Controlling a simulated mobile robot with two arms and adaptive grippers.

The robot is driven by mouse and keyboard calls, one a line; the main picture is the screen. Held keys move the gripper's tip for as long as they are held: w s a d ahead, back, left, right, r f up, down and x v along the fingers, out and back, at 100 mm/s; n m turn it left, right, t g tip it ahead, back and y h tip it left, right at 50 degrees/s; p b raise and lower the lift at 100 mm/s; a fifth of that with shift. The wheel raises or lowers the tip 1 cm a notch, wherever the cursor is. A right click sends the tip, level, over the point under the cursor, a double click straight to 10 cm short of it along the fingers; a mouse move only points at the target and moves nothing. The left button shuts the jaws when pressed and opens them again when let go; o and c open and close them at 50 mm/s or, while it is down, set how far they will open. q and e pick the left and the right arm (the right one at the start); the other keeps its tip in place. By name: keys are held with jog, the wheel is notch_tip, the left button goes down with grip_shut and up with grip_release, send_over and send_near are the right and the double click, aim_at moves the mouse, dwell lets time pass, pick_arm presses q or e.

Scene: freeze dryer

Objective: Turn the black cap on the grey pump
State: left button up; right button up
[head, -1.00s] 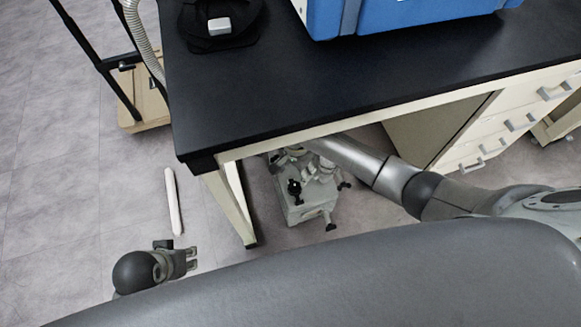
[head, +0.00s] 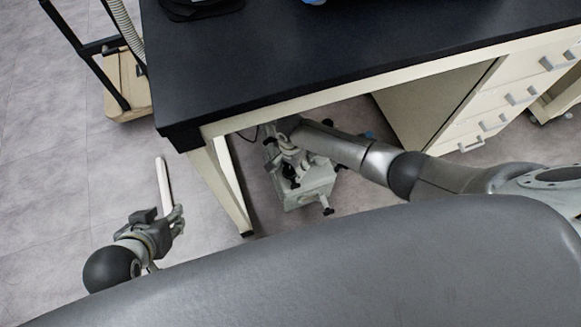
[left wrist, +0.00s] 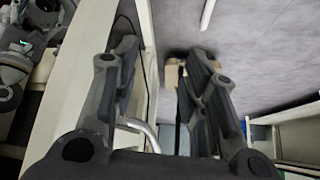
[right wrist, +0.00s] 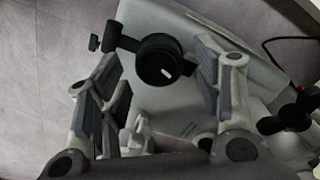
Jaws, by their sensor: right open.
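The grey pump (head: 312,188) stands on the floor under the bench, and its body fills much of the right wrist view (right wrist: 200,25). The black cap (right wrist: 158,62), round with a small white mark, shows between and beyond the fingers of my right gripper (right wrist: 160,70). That gripper is open, with a gap on both sides of the cap; contact is not visible. In the head view my right gripper (head: 288,158) is over the pump, and the cap is hard to make out. My left gripper (head: 175,222) is open and empty, left of the bench leg; its fingers show in the left wrist view (left wrist: 155,75).
The black bench top (head: 330,50) lies above the pump, with a cream leg (head: 225,185) on its left and drawers (head: 490,105) on its right. A dark knob (right wrist: 295,112) and a cable (right wrist: 285,40) are near the pump. A white bar (head: 164,185) is on the left.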

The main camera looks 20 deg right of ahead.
pick_arm(q)
jog(key=shift+w+d+r+t, duration=0.15)
jog(key=shift+w+t, duration=0.05)
jog(key=shift+w, duration=0.15)
jog(key=shift+w+d+r+t, duration=0.1)
jog(key=shift+w+r+t, duration=0.1)
jog(key=shift+w, duration=0.1)
pick_arm(e)
jog(key=shift+f, duration=0.25)
